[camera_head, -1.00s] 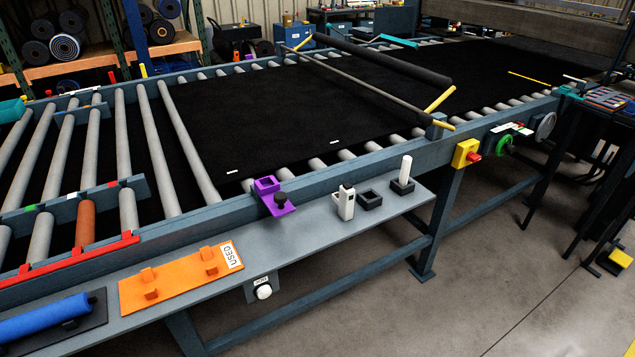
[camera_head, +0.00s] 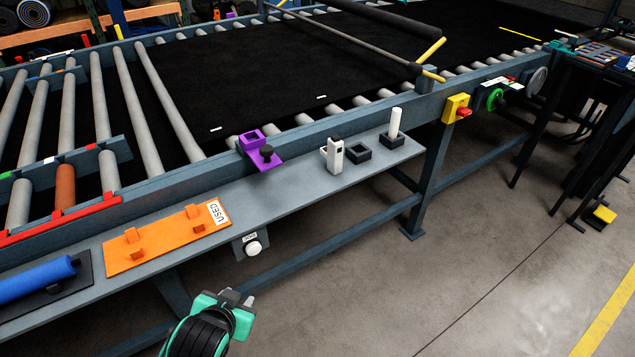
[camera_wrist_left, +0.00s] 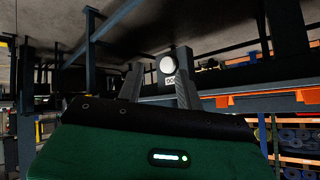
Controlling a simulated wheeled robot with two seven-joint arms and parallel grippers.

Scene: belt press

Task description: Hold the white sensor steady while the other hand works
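The white sensor (camera_head: 333,154), a small upright white block with a dark top part, stands on the grey shelf along the conveyor's front. It is just left of an empty black square holder (camera_head: 357,152). I cannot make it out in the left wrist view. My left gripper (camera_head: 237,296) is low in the head view, in front of and below the shelf, well left of the sensor. In the left wrist view its two fingers (camera_wrist_left: 158,84) are apart with nothing between them. My right gripper is in neither view.
A purple bracket (camera_head: 257,147) sits on the conveyor edge. A white cylinder (camera_head: 395,122) stands in a black base. An orange plate (camera_head: 167,238) marked USED and a blue roller (camera_head: 35,282) lie on the shelf. A white button (camera_head: 254,248) hangs below its edge.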

